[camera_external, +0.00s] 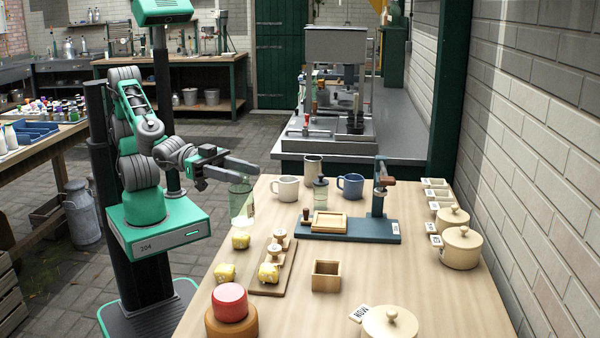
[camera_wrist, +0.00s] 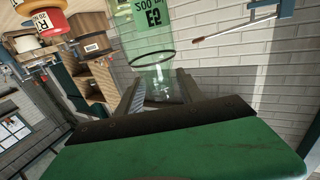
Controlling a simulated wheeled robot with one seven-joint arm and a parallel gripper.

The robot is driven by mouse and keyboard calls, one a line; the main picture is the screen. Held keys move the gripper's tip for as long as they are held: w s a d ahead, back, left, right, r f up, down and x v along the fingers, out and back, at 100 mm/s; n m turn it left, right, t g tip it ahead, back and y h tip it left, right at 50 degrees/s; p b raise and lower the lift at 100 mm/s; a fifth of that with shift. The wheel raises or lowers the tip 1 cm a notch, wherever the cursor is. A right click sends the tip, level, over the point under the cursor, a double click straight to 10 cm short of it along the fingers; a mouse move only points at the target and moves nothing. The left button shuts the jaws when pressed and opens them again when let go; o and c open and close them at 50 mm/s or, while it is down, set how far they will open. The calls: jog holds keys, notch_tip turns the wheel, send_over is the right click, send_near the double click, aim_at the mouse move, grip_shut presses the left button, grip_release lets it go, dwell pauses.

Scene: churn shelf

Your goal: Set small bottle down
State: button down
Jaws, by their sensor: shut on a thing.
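A clear, greenish small bottle (camera_external: 242,203) is at the far left edge of the wooden table (camera_external: 390,290). My gripper (camera_external: 241,172) is shut on its upper end, with the arm reaching in from the left. The bottle hangs roughly upright below the fingers; I cannot tell whether its base touches the table. In the wrist view the clear bottle (camera_wrist: 157,78) lies between the two fingers (camera_wrist: 158,92), with a dark ring around it. A green label with "200" and "E2" (camera_wrist: 150,12) shows beyond the ring.
A cream mug (camera_external: 286,189), a small glass jar (camera_external: 320,194) and a blue mug (camera_external: 350,186) stand right of the bottle. A yellow lump (camera_external: 240,240) lies just in front. A board with stampers (camera_external: 275,275) and an open wooden box (camera_external: 326,276) stand nearer.

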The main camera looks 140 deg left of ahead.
jog(key=s+a+n+g+y, duration=0.45)
jog(key=s+a+y, duration=0.35)
jog(key=a, duration=0.4)
notch_tip(320, 180, down, 8)
jog(key=h+b, duration=0.1)
jog(key=shift+s+f+n, duration=0.2)
jog(key=shift+s+n, duration=0.15)
jog(key=shift+s, duration=0.1)
jog(key=shift+a+f+b, duration=0.1)
jog(key=shift+f+b, duration=0.15)
jog(key=shift+b, duration=0.1)
jog(key=c, duration=0.7)
grip_release()
jog(key=shift+c, duration=0.2)
jog(key=shift+r, duration=0.1)
jog(key=v, duration=0.7)
jog(key=shift+s+b, duration=0.2)
jog(key=shift+b, duration=0.2)
